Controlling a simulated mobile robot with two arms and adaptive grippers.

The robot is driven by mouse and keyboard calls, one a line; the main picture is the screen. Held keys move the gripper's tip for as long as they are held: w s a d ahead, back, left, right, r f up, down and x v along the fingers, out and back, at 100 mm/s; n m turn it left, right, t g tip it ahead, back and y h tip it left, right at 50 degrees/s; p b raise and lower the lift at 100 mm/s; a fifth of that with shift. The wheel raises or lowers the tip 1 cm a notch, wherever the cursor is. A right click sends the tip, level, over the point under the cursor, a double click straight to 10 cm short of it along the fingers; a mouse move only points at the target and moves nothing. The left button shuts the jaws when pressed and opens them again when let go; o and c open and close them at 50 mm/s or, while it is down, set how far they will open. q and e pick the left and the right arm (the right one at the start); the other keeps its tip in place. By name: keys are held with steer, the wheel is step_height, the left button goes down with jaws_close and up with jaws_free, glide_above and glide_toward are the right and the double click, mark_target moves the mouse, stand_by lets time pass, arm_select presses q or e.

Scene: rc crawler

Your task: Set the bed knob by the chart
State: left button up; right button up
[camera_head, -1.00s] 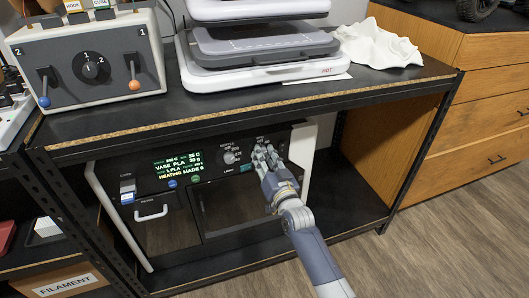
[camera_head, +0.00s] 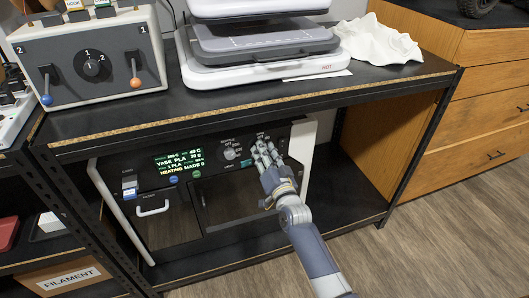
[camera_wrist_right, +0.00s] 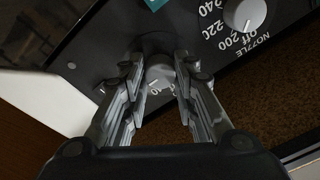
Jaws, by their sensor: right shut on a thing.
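The printer (camera_head: 175,230) stands on the lower shelf, with a dark front panel and a lit display (camera_head: 178,162). The display reads VASE PLA and HEATING, and its top line appears to show 45 C. My right gripper (camera_head: 262,152) is at the panel's right end, shut on the bed knob. In the right wrist view the grey bed knob (camera_wrist_right: 160,74) sits between the two fingers, which hide much of its dial. The nozzle knob (camera_wrist_right: 245,12) is beside it, with its line near 200. My left gripper is not in view. I cannot make out a chart.
Above the printer, the shelf top holds a grey control box (camera_head: 92,62) with levers, a press marked HOT (camera_head: 262,70) and a white cloth (camera_head: 380,42). A FILAMENT box (camera_head: 68,277) is at lower left. Wooden drawers (camera_head: 480,110) stand at right.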

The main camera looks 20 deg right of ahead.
steer(key=o, duration=1)
steer(key=shift+o, duration=0.2)
steer(key=shift+s, duration=0.1)
steer(key=s+f, duration=0.1)
steer(key=s, duration=1)
steer(key=shift+s+d, duration=0.2)
steer(key=shift+s, duration=0.2)
steer(key=shift+f, duration=0.1)
